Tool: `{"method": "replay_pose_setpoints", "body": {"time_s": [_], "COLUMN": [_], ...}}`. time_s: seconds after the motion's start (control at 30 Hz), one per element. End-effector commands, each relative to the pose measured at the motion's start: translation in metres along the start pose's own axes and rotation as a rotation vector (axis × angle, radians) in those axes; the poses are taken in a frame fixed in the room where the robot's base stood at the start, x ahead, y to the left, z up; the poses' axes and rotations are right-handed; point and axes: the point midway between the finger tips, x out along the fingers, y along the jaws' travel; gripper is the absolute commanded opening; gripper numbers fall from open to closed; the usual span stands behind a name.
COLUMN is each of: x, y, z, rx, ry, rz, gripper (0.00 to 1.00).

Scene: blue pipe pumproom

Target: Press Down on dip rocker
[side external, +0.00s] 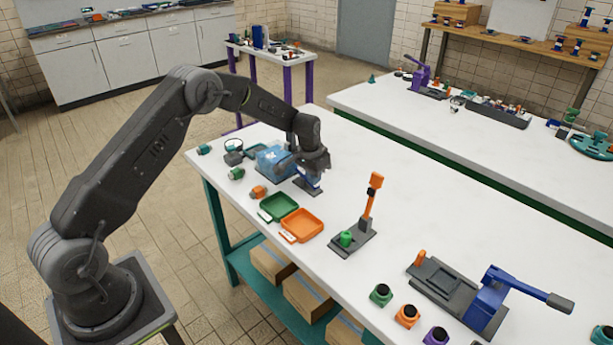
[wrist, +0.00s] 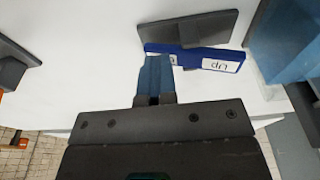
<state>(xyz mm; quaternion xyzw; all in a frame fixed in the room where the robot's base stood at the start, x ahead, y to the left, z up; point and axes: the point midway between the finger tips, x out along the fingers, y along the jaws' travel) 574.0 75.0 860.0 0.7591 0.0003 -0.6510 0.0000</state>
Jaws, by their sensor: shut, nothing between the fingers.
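The dip rocker is a blue bar on a dark base plate. In the side view the rocker (side external: 311,181) sits just below my gripper (side external: 318,168). My gripper (wrist: 157,64) is shut and empty, its blue fingertips at the rocker's left part. I cannot tell whether they touch it.
A translucent blue box (side external: 272,160) stands close beside the rocker. Green (side external: 278,206) and orange (side external: 302,225) trays lie nearer the camera. The table behind the rocker is clear.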

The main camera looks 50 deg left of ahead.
Motion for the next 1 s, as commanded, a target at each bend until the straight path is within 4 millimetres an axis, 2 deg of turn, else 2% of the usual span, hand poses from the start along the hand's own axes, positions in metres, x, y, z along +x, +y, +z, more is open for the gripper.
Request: {"method": "replay_pose_setpoints", "body": {"time_s": [0.1, 0.23, 1.0], "x": [0.004, -0.001, -0.07], "y": [0.0, 0.0, 0.0], "z": [0.003, 0.002, -0.011], "rx": [0.0, 0.001, 0.0], "ry": [-0.007, -0.007, -0.001], "rz": [0.0, 0.0, 0.0], "gripper": [0.0, 0.0, 0.0]}}
